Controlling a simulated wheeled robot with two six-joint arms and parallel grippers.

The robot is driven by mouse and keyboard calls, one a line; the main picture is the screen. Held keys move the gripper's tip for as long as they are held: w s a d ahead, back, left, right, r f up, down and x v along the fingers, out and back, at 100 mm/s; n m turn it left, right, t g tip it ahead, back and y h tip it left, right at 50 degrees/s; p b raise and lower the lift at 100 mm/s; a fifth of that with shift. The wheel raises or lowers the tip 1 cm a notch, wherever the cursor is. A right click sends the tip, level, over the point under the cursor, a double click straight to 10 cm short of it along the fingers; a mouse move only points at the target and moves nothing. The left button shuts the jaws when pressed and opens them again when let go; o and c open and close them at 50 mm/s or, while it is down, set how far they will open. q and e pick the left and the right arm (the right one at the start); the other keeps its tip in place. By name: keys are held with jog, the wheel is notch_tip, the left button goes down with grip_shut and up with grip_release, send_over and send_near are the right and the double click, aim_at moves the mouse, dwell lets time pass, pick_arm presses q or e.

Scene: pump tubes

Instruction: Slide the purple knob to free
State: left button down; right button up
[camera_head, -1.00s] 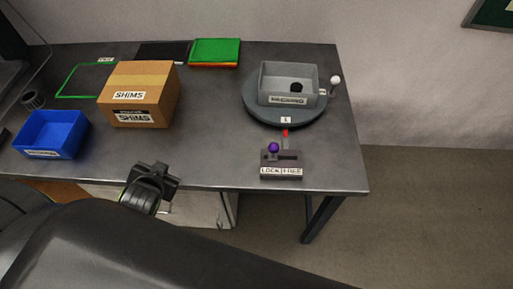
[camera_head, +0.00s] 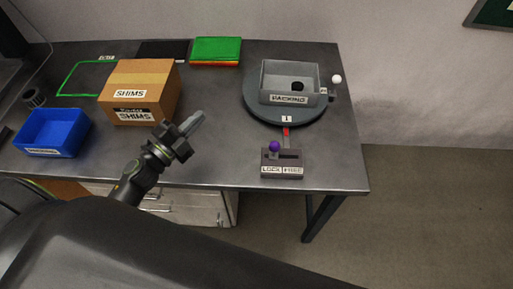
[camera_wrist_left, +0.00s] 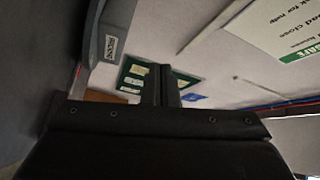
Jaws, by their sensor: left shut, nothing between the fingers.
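The purple knob (camera_head: 274,146) stands on a small dark block (camera_head: 283,170) at the table's front right. The block's label reads LOCK on the left and FREE on the right, and the knob is on the LOCK side. My left gripper (camera_head: 197,119) is shut and empty above the table, to the left of the knob and apart from it. Its shut fingers (camera_wrist_left: 163,85) also show in the left wrist view, where the knob is not visible. My right gripper is not in view.
A grey turntable (camera_head: 258,110) with a grey PACKING bin (camera_head: 276,98) stands behind the block. A white-tipped lever (camera_head: 336,79) is at its right. A cardboard SHIMS box (camera_head: 118,82) and a blue bin (camera_head: 75,135) stand left. Table between the box and block is clear.

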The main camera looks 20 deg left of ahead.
pick_arm(q)
jog(key=s+d+f+m+g+h, duration=0.1)
jog(key=f+m+g+h, duration=0.1)
jog(key=m+g, duration=0.1)
jog(key=s+d+f+m+g+h, duration=0.1)
jog(key=s+m+g+h, duration=0.1)
jog(key=m+g+h, duration=0.1)
jog(key=s+d+f+m+g+h, duration=0.1)
jog(key=d+f+m+g+h, duration=0.1)
jog(key=m, duration=0.3)
jog(key=shift+s+f+g+h, duration=0.3)
jog(key=shift+f+g+h, duration=0.05)
jog(key=shift+g+h, duration=0.35)
jog(key=shift+s+d+f+m+g, duration=0.1)
jog(key=shift+s+f+m+g, duration=0.3)
jog(key=shift+m+g, duration=0.2)
jog(key=p, duration=0.5)
send_near(274, 150)
jog(key=w+d, duration=0.1)
jog(key=w+d+f, duration=0.2)
jog(key=shift+w+d, duration=0.3)
jog(key=shift+d, duration=0.1)
jog(key=shift+w+d, duration=0.1)
jog(key=shift+d, duration=0.1)
